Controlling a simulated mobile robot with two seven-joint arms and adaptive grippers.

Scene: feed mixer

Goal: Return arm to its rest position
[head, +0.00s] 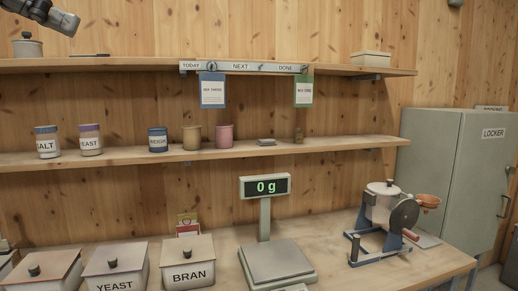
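A grey and black part of my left arm (42,12) reaches in at the top left corner, above the upper shelf. No gripper fingers show on this part. My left gripper is not seen, and neither is my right arm or its gripper. Nothing held is visible.
The upper shelf (130,65) holds a lidded pot (27,46) below my arm. The lower shelf (350,145) carries several jars. On the bench stand lidded bins, including BRAN (188,270), a scale (277,262) reading 0 g and a mixer (382,205). A green locker (440,165) stands right.

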